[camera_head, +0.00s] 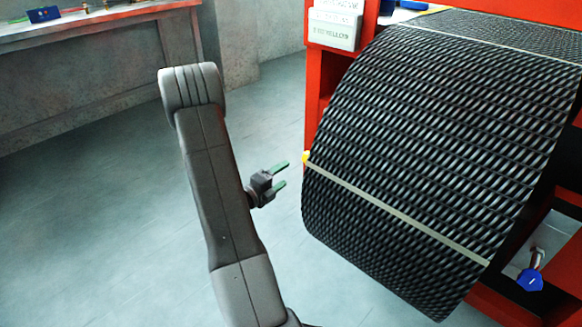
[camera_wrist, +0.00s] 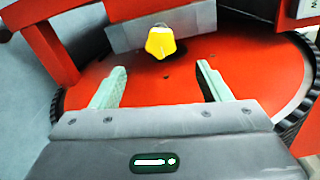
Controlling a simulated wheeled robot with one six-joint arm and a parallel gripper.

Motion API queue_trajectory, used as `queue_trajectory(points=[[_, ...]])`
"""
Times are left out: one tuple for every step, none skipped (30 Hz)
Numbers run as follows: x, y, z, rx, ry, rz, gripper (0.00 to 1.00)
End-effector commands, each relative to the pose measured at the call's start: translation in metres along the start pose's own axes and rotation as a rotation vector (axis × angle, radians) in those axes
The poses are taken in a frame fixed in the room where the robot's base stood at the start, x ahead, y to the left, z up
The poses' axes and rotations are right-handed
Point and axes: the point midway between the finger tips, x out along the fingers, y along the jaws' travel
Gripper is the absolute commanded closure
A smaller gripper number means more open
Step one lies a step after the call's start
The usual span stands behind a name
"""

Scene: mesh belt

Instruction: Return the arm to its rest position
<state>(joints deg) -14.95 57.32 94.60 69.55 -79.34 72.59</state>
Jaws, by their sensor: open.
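My gripper (camera_head: 281,175) is open and empty, with its two green fingers apart, to the left of the mesh belt (camera_head: 430,150) in the head view. My grey arm stands in front of the floor, left of the belt. In the wrist view my gripper (camera_wrist: 160,88) shows both fingers spread. A yellow knob (camera_wrist: 160,42) lies beyond them on the red side of the machine, apart from the fingers. A small part of the yellow knob (camera_head: 306,157) also shows at the belt's left edge in the head view.
The red machine frame (camera_head: 317,90) carries a white label box (camera_head: 335,26). A blue-handled valve (camera_head: 530,279) is at the lower right. A workbench (camera_head: 100,20) with a blue item (camera_head: 44,14) stands at the back left. The floor left of the arm is clear.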

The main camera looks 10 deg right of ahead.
Motion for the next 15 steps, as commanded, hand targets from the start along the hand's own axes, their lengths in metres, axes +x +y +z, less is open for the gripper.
queue_trajectory(points=[[-0.0046, -0.0006, 0.0004, -0.002, -0.002, 0.000, 0.30], [-0.0063, -0.0004, 0.0002, -0.002, -0.002, 0.000, 0.30], [-0.0080, -0.0003, 0.0001, -0.002, -0.001, 0.000, 0.30], [-0.0088, -0.0002, -0.0001, -0.001, -0.001, 0.000, 0.30], [-0.0095, 0.0000, -0.0001, -0.001, -0.001, 0.000, 0.30], [-0.0099, 0.0001, -0.0002, -0.001, 0.000, 0.000, 0.30], [-0.0100, 0.0001, -0.0003, -0.001, 0.000, 0.000, 0.30], [-0.0100, 0.0002, -0.0003, -0.001, 0.000, 0.000, 0.30], [-0.0099, 0.0002, -0.0003, -0.001, 0.000, 0.000, 0.30], [-0.0099, 0.0002, -0.0003, -0.001, 0.000, 0.000, 0.30], [-0.0098, 0.0002, -0.0003, -0.001, 0.000, 0.000, 0.30], [-0.0098, 0.0002, -0.0002, 0.000, 0.000, 0.000, 0.30], [-0.0097, 0.0002, -0.0002, 0.000, 0.000, 0.000, 0.30], [-0.0095, 0.0002, -0.0002, 0.000, 0.000, 0.000, 0.30], [-0.0086, 0.0003, -0.0003, 0.000, 0.000, 0.000, 0.30]])
